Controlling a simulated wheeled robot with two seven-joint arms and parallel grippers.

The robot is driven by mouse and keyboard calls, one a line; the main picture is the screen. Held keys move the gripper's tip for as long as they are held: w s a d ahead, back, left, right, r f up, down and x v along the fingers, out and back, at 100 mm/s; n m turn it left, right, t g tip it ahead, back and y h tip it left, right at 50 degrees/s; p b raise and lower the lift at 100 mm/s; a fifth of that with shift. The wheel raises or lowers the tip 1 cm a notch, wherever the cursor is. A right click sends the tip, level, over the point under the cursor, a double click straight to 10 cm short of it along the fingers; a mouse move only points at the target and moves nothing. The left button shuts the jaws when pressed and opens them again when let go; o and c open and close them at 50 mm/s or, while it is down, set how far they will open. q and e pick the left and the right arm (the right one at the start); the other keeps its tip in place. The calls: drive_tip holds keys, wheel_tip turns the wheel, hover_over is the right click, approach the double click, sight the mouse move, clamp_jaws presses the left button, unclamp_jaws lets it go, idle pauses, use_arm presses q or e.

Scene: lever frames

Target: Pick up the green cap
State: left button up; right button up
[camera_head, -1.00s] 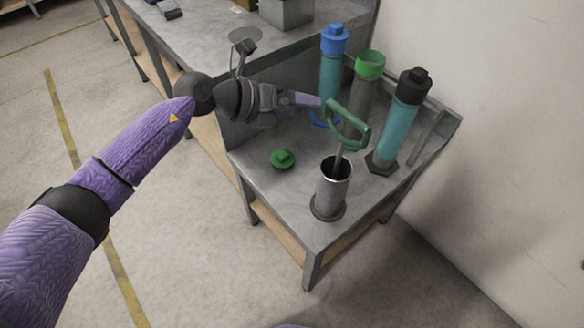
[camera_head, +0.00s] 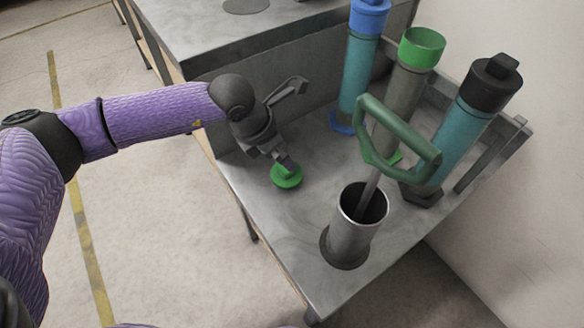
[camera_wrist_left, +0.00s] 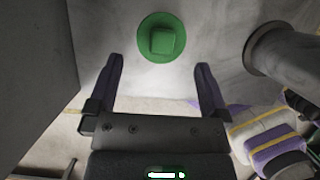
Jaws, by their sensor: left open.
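The green cap (camera_head: 287,176) lies on the grey metal table (camera_head: 262,232), near its left edge. It is a round disc with a squarish knob on top. In the left wrist view the cap (camera_wrist_left: 161,38) lies just beyond and between the two fingertips. My left gripper (camera_head: 285,163) is over the cap, pointing down. In the left wrist view its fingers (camera_wrist_left: 160,75) are spread with nothing between them. Whether they touch the cap cannot be told. My right gripper is not in view.
A grey metal cylinder (camera_head: 350,243) holds a green-handled lever (camera_head: 398,140) to the right of the cap. Behind stand a blue-capped tube (camera_head: 358,75), a green-topped tube (camera_head: 402,98) and a black-capped teal tube (camera_head: 458,140). A raised grey panel (camera_head: 290,75) stands behind my gripper.

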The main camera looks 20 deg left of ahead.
sight(287, 173)
use_arm(q)
drive_tip(key=b+x, duration=0.2)
drive_tip(key=x, duration=0.2)
drive_tip(key=b+x, duration=0.3)
drive_tip(key=x, duration=0.1)
drive_tip(key=shift+s+d+f, duration=0.15)
drive_tip(key=shift+s+f, duration=0.05)
drive_tip(key=shift+f, duration=0.05)
drive_tip(key=shift+r, duration=0.25)
drive_tip(key=c, duration=0.9)
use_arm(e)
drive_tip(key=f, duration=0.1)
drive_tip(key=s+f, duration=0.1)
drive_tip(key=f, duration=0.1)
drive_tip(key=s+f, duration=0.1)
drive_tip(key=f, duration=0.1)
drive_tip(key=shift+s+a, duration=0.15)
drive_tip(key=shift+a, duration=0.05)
